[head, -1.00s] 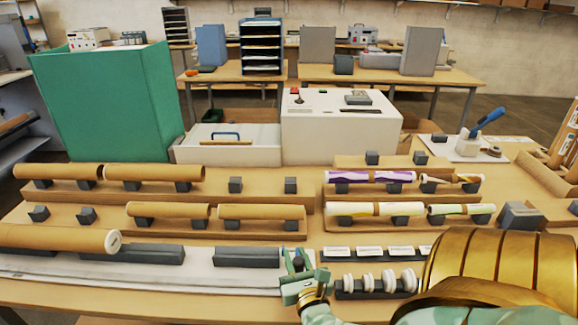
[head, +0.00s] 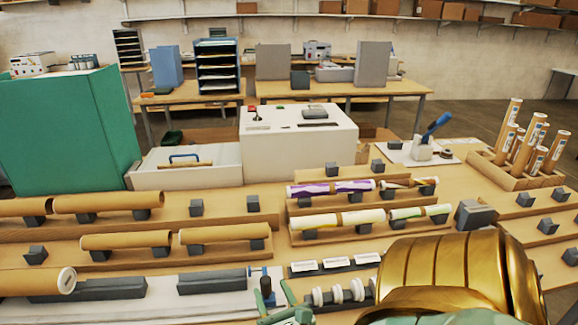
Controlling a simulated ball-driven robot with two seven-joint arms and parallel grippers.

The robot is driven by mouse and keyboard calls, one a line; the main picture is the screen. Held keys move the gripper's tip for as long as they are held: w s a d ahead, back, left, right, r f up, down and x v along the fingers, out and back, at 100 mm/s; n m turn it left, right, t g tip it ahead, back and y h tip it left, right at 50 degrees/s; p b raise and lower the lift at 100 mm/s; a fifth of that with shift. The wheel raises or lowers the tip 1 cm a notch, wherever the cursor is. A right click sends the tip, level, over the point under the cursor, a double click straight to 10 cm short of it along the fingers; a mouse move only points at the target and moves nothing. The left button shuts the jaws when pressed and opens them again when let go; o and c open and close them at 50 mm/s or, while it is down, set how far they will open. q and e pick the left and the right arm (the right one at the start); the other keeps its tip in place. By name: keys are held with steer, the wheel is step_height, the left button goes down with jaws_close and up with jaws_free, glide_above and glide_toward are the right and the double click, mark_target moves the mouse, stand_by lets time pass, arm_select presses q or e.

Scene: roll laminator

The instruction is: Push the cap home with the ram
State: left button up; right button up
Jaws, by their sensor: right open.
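A brown cardboard tube (head: 28,283) lies at the left front, cut off by the picture's edge. A white cap (head: 67,280) shows at its right end; how deep it sits is too small to tell. A small dark and blue upright part, which looks like the ram (head: 267,288), stands at the right end of the white board (head: 215,303). My right gripper (head: 274,306) is open at this part, low in the picture. A green finger shows close beside it; I cannot tell if they touch. My left gripper is not in view.
Dark cradle blocks (head: 212,281) stand on the white board between the tube and the ram. A rack of white caps (head: 338,293) stands right of my gripper. Wooden racks with tubes (head: 225,233) lie behind. My golden right arm hides the right front.

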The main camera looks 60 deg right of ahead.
steer(key=v, duration=1.1)
steer(key=shift+s+b, duration=0.15)
steer(key=shift+b, duration=0.2)
steer(key=s+a+f+n+g+y, duration=0.15)
steer(key=a+f+n+y, duration=0.4)
steer(key=f+n, duration=0.7)
steer(key=s+a+f+n+y, duration=0.2)
steer(key=a+f+n+y, duration=0.35)
steer(key=n, duration=1.25)
steer(key=s+d+f+n+g, duration=0.3)
steer(key=s+f+n+g, duration=0.4)
steer(key=s+f, duration=0.45)
steer(key=s+d+f+n+g, duration=0.4)
steer(key=s+f+n+g, duration=0.2)
steer(key=s+f+n, duration=0.55)
steer(key=w+a+f+m+b, duration=0.1)
steer(key=w+a+f+m, duration=0.1)
steer(key=w, duration=0.4)
steer(key=shift+w+f+h, duration=0.25)
steer(key=shift+f+h, duration=0.05)
steer(key=shift+f, duration=0.05)
